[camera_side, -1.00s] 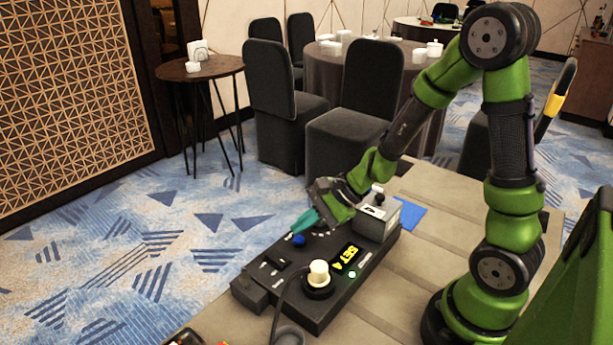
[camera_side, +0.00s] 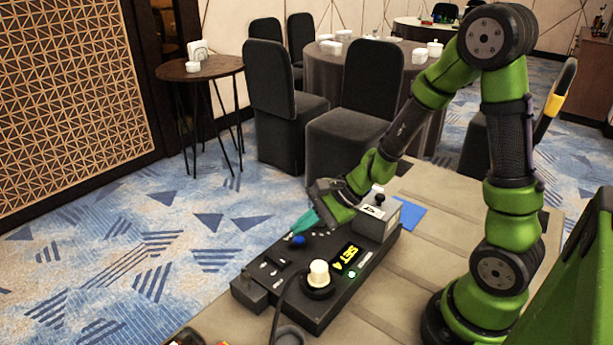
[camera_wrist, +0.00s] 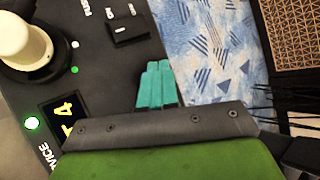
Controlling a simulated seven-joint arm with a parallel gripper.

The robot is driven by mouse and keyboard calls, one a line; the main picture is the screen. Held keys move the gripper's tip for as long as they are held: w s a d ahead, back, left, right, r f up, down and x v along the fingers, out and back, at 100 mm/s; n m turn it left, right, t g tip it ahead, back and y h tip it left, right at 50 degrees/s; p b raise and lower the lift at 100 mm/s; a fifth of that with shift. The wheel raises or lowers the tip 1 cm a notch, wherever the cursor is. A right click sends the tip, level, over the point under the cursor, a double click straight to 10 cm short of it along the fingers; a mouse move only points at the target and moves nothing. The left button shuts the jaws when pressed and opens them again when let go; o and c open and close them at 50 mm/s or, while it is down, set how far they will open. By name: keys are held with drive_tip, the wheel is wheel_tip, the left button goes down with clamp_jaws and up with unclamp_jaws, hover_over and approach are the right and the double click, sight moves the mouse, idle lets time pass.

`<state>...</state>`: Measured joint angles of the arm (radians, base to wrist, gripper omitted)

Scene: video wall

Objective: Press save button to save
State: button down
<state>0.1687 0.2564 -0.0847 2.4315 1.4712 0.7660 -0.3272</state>
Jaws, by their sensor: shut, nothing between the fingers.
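A dark control box (camera_side: 322,318) lies on the table. A round blue button (camera_side: 298,241) is near its far edge. My gripper (camera_side: 293,236), with teal fingers, is shut and empty, pointing down at the blue button. The tips are at or just above it; I cannot tell whether they touch. In the wrist view the shut fingers (camera_wrist: 158,66) hide the button. A display (camera_side: 347,258) reads "SET 4" in yellow. No label reading "save" is legible.
A white knob (camera_side: 318,273), a lit green light (camera_side: 352,274) and a small black switch (camera_wrist: 128,28) are on the box. A grey block (camera_side: 378,218) stands at its right end, beside a blue sheet (camera_side: 410,214). The table is mostly clear to the right.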

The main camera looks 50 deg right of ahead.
sight(304, 239)
drive_tip(key=shift+f, duration=0.3)
drive_tip(key=shift+f, duration=0.45)
idle(0.6)
drive_tip(key=shift+r, duration=0.9)
drive_tip(key=shift+r, duration=0.1)
drive_tip(key=shift+r, duration=2.4)
